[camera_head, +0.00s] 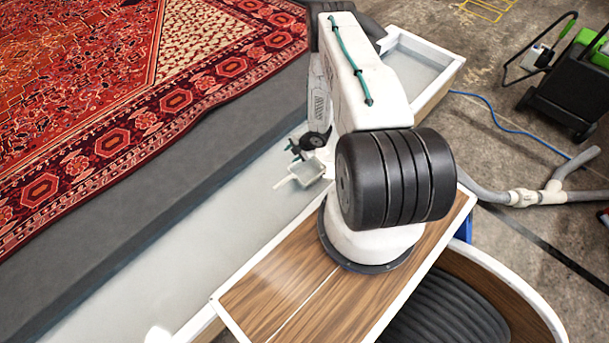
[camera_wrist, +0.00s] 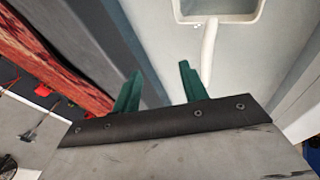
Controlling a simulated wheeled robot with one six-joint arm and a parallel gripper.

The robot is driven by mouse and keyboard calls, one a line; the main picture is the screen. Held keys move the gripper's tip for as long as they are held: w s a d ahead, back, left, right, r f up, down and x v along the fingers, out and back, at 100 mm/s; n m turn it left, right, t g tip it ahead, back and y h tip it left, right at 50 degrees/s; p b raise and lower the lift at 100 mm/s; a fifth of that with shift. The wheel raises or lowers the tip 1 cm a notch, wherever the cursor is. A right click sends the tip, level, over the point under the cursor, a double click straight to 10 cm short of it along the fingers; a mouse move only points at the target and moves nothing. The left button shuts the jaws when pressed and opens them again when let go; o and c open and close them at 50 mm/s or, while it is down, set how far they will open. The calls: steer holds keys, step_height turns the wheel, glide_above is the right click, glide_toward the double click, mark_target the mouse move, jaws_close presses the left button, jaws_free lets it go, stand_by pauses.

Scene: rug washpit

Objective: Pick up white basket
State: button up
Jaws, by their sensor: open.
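The white basket (camera_wrist: 240,20) is a shallow, open, rounded rectangular shape, cut off by the top edge of the wrist view. Its white handle (camera_wrist: 208,50) points down toward my gripper (camera_wrist: 160,72). In the head view the basket (camera_head: 306,171) looks small and lies beside my arm over the pale channel. My gripper's two green fingers are apart with nothing between them. The handle is just right of the right finger, not between the fingers. In the head view my gripper (camera_head: 297,149) is partly hidden by my arm.
A red patterned rug (camera_head: 130,75) lies on a dark grey ledge (camera_head: 190,165) at the left. The pale channel (camera_head: 175,240) runs between ledge and my base. A black and green machine (camera_head: 570,85), a blue cord (camera_head: 500,122) and grey pipes (camera_head: 525,197) are at the right.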

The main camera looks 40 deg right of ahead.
steer(key=n+y, duration=0.1)
steer(key=y, duration=0.1)
glide_toward(287, 179)
steer(key=shift+t, duration=0.3)
steer(key=x, duration=0.3)
steer(key=s+x, duration=0.1)
steer(key=x, duration=0.1)
steer(key=shift+a+f, duration=0.15)
steer(key=shift+f, duration=0.2)
steer(key=x, duration=0.7)
steer(key=shift+w+f, duration=0.1)
steer(key=shift+w, duration=0.25)
jaws_close()
